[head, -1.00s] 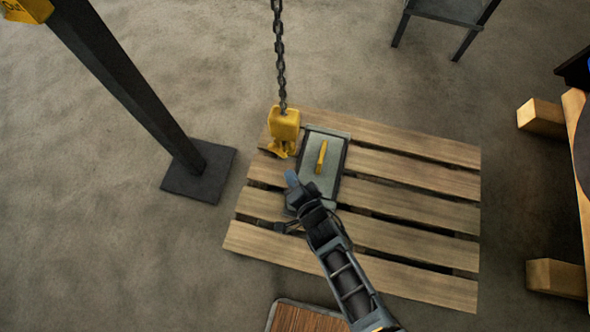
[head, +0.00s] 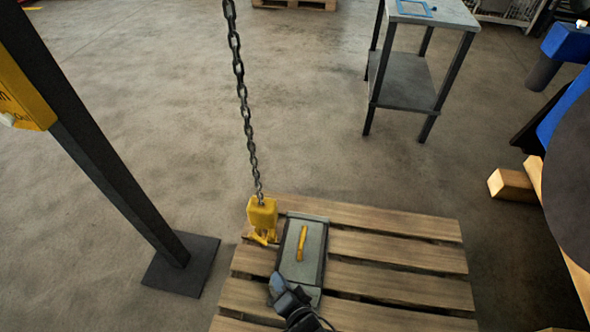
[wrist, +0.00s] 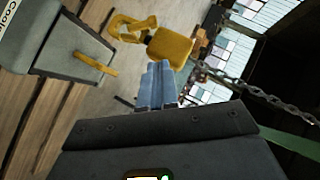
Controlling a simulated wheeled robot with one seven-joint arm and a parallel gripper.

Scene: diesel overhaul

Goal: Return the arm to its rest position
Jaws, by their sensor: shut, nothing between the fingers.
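My gripper (head: 276,284) is at the bottom of the head view, at the near end of a grey box with a yellow handle (head: 301,243). Its bluish fingers (wrist: 158,84) are together and empty in the wrist view. The box (head: 313,262) lies on the wooden pallet (head: 395,246); its grey body also shows at the upper left of the wrist view (wrist: 65,40). A yellow hoist hook block (head: 262,214) hangs on a chain just left of the box. The wrist view shows the block (wrist: 170,47) beyond my fingertips. Most of my arm is out of the head view.
A dark post (head: 110,160) with a flat base plate stands on the left. The chain (head: 242,95) hangs down mid-view. A grey table (head: 425,15) stands behind the pallet. Wooden blocks (head: 512,185) and blue machinery are on the right. Open floor lies between post and table.

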